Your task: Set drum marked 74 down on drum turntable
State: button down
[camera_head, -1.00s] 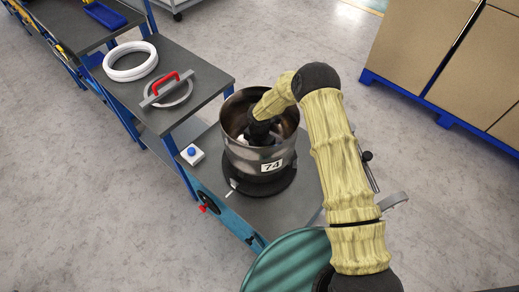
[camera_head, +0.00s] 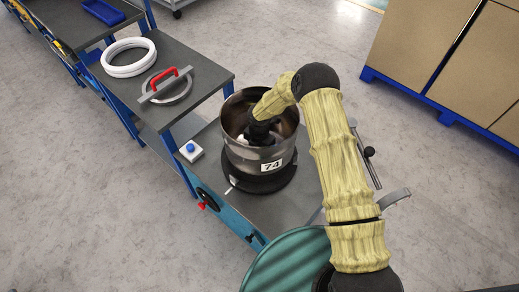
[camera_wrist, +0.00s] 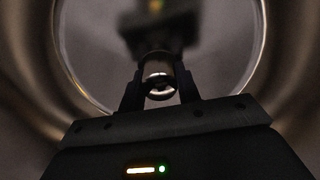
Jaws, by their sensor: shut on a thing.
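The drum marked 74 (camera_head: 250,150) is a dark steel open-topped pail, upright, with a white number label on its front. It is over the black round drum turntable (camera_head: 265,186) on the low grey bench; I cannot tell whether its base touches. My gripper (camera_wrist: 159,88) reaches down inside the drum. In the wrist view its fingers are closed around a shiny rounded metal piece, with the drum's wall curving around them. I take this piece to be part of the drum; the head view hides the grip.
A higher grey bench (camera_head: 197,77) at left holds white rings (camera_head: 128,58) and a red-handled lid tool (camera_head: 165,84). A white box with a blue button (camera_head: 190,151) sits left of the turntable. A green ribbed drum (camera_head: 285,262) is in front. Cartons (camera_head: 420,45) stand back right.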

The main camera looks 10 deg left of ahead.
jog(key=c, duration=1.1)
grip_release()
jog(key=shift+r, duration=0.1)
jog(key=shift+o, duration=0.9)
notch_tip(320, 180, up, 17)
jog(key=shift+r+b, duration=0.15)
jog(key=shift+b, duration=0.15)
jog(key=shift+r, duration=0.1)
notch_tip(320, 180, up, 7)
jog(key=p, duration=0.6)
